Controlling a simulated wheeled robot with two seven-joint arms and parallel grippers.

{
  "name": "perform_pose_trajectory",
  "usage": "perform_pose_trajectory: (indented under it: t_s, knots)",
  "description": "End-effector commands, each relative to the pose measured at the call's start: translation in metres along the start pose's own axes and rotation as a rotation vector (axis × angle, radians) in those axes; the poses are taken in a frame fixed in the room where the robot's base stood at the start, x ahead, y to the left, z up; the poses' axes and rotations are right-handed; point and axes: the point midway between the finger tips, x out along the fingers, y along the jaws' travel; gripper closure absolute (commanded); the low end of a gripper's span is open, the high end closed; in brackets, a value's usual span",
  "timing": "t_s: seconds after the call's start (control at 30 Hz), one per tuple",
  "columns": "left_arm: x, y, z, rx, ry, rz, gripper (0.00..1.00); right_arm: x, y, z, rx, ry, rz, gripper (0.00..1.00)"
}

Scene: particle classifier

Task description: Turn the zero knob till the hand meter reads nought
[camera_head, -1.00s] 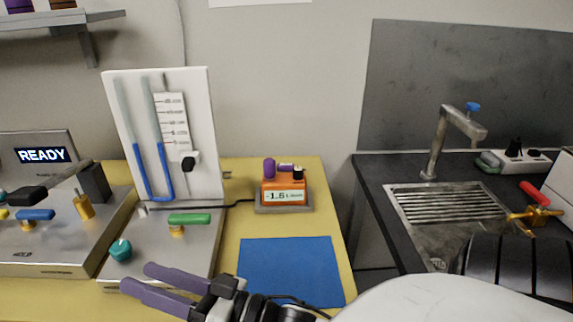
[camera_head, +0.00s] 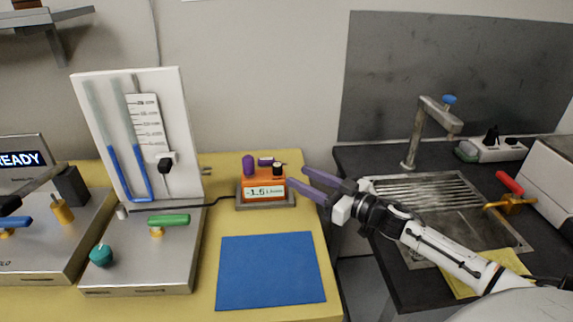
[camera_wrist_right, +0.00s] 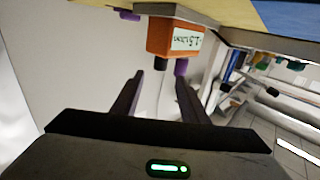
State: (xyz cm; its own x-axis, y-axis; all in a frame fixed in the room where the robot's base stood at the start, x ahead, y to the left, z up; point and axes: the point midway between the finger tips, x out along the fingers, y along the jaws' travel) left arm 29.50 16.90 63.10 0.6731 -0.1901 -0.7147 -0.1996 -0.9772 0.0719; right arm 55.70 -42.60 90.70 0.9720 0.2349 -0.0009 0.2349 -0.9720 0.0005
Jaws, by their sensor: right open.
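The hand meter (camera_head: 264,183) is a small orange box in a grey cradle on the yellow bench. Its display appears to read -1.5. On top are a tall purple knob (camera_head: 249,164), a black knob with a pale top (camera_head: 278,169) and a low purple part; I cannot tell which is the zero knob. My right gripper (camera_head: 297,178) is open and empty just right of the meter. In the right wrist view, the black knob (camera_wrist_right: 160,63) sits ahead of the gap between the fingers, and a purple knob (camera_wrist_right: 181,67) shows by the right fingertip. My left gripper is not shown.
A blue mat (camera_head: 270,270) lies in front of the meter. A white manometer board (camera_head: 182,110) with a blue-filled tube stands to its left, above a steel box with a green handle (camera_head: 169,220). A sink (camera_head: 450,230) and tap (camera_head: 425,130) are at right.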

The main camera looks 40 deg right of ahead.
Motion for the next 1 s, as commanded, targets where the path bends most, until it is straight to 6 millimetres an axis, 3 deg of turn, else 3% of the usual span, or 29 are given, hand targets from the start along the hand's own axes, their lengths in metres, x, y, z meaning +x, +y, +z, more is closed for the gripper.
perform_pose_trajectory:
  t_s: [0.5,0.7,1.0]
  knots:
    - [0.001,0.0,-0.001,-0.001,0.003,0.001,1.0,0.078,0.001,-0.001,0.001,0.003,0.003,0.6]
    - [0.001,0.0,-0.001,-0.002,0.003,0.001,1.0,0.09,0.0,-0.001,0.001,0.002,0.002,0.6]
    - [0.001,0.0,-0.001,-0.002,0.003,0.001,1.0,0.092,0.0,0.0,0.001,0.001,0.002,0.6]
